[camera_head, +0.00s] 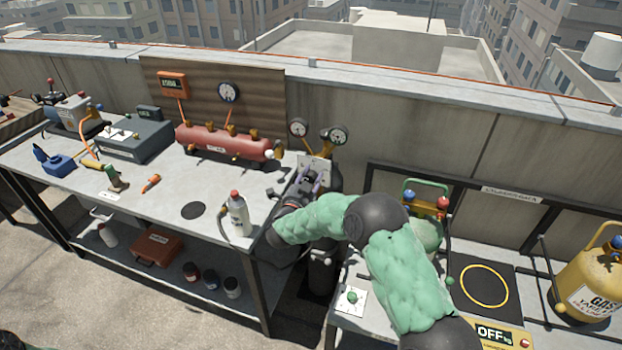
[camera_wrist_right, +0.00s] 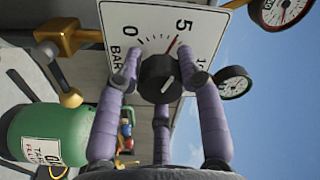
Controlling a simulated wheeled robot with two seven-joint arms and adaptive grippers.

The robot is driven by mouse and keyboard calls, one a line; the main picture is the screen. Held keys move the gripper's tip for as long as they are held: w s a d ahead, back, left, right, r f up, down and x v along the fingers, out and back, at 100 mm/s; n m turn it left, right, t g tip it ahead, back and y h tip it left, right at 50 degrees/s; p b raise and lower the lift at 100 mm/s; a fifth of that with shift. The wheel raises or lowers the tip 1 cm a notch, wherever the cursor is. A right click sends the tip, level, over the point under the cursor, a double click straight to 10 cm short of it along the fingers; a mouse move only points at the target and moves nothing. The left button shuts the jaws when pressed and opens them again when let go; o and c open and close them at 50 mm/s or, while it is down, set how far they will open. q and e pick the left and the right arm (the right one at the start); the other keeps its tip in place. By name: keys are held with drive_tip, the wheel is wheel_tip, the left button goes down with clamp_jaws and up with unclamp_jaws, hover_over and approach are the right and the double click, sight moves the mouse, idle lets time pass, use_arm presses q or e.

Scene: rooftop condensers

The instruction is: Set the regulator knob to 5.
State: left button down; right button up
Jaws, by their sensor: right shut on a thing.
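In the head view the plate (camera_head: 318,162) shows behind my right gripper (camera_head: 308,183), which hides the knob. My left gripper is out of view.
Gauges (camera_head: 338,134) stand just above the plate. A white bottle (camera_head: 239,215) stands on the left bench (camera_head: 160,205) near my right forearm. A green cylinder (camera_wrist_right: 50,130) shows in the wrist view. A scale pad (camera_head: 465,300) and yellow gas cylinder (camera_head: 590,285) are at right.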

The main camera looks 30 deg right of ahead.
drive_tip(key=shift+a+f, duration=0.3)
drive_tip(key=shift+f, duration=0.2)
drive_tip(key=o, duration=1.1)
drive_tip(key=shift+o, duration=0.2)
drive_tip(key=shift+w+r, duration=0.1)
drive_tip(key=shift+w, duration=0.05)
drive_tip(key=shift+r, duration=0.15)
drive_tip(key=shift+d, duration=0.1)
drive_tip(key=v, duration=1.2)
